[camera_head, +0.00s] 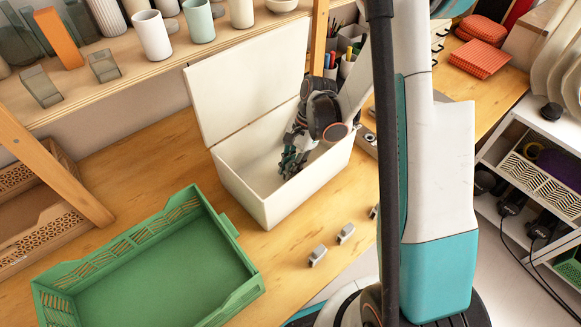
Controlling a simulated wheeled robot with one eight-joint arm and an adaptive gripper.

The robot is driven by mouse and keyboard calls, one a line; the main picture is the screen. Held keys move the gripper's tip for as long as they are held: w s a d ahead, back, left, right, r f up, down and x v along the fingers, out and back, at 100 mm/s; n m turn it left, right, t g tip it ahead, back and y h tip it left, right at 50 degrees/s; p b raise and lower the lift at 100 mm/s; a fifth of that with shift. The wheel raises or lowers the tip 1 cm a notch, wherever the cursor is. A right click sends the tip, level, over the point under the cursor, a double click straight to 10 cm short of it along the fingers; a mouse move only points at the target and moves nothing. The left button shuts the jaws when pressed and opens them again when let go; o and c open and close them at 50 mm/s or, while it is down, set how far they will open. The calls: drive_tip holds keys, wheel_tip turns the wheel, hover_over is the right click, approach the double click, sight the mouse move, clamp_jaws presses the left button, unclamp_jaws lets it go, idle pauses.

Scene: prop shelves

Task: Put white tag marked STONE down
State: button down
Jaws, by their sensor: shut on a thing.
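The tag itself cannot be made out against the pale inside of the box, and no lettering is readable. The box stands on the wooden table with its white lid (250,70) raised at the back. My wrist and the box's front wall hide part of the inside, so I cannot tell whether the tag touches the floor.
A green tray (160,265), empty, lies left of the box. Small grey clips (318,255) lie in front of it. A shelf (150,62) with cups and blocks runs behind. Pen holders (347,66) stand behind my arm. Bare table (140,150) shows left of the box.

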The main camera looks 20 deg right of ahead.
drive_tip(key=c, duration=1.6)
unclamp_jaws()
drive_tip(key=shift+o, duration=0.2)
drive_tip(key=shift+r, duration=0.2)
drive_tip(key=p+v, duration=0.4)
drive_tip(key=v, duration=0.7)
drive_tip(key=shift+d+r, duration=0.2)
drive_tip(key=shift+r, duration=0.2)
